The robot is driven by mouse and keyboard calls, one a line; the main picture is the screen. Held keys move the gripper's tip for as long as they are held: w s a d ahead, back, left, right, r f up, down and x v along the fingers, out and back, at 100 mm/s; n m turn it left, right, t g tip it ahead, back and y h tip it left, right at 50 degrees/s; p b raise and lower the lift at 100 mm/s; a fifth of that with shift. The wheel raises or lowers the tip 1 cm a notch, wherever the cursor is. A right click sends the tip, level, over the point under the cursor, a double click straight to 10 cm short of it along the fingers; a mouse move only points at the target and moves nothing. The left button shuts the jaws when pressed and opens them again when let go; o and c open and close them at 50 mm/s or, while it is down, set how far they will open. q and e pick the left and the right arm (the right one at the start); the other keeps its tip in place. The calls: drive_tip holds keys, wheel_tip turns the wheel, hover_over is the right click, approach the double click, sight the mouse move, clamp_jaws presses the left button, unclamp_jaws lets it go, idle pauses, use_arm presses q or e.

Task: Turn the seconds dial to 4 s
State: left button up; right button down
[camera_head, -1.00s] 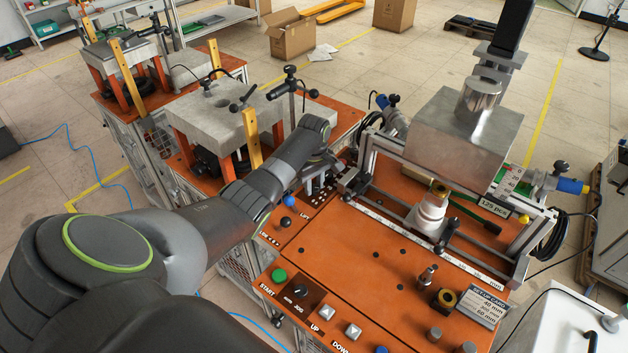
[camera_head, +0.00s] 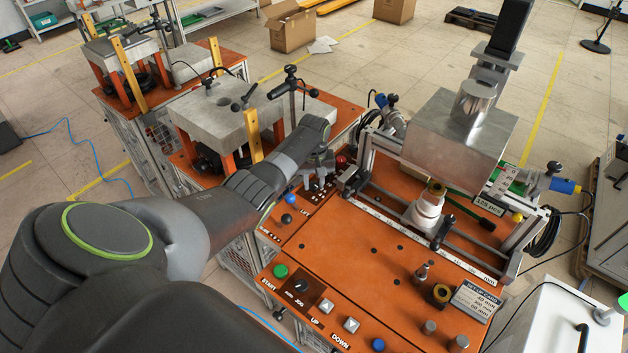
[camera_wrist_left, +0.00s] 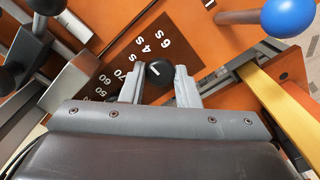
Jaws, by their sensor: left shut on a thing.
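The seconds dial is a small black knob (camera_wrist_left: 159,73) with a white pointer line, in the middle of the left wrist view. The marks "4 S" and "6 S" (camera_wrist_left: 152,36) are printed on a dark brown panel above and left of it. The pointer slants toward the upper left; the exact mark it meets is hard to tell. My left gripper (camera_wrist_left: 159,88) is shut on the knob, one finger on each side. In the head view my left gripper (camera_head: 318,166) is over the far-left panel of the orange table and hides the dial.
A blue ball knob (camera_wrist_left: 288,14) stands close to the right, and black ball knobs (camera_wrist_left: 47,4) are at the upper left. In the head view, a steel frame with a metal block (camera_head: 455,135) stands right of the gripper. The orange tabletop (camera_head: 330,235) in front is mostly clear.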

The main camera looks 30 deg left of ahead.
sight(314, 185)
use_arm(q)
drive_tip(key=shift+w, duration=0.1)
drive_tip(key=o, duration=1)
drive_tip(key=shift+c, duration=0.2)
drive_tip(key=shift+r, duration=0.1)
wheel_tip(314, 185, up, 17)
drive_tip(key=b, duration=0.1)
drive_tip(key=shift+r, duration=0.15)
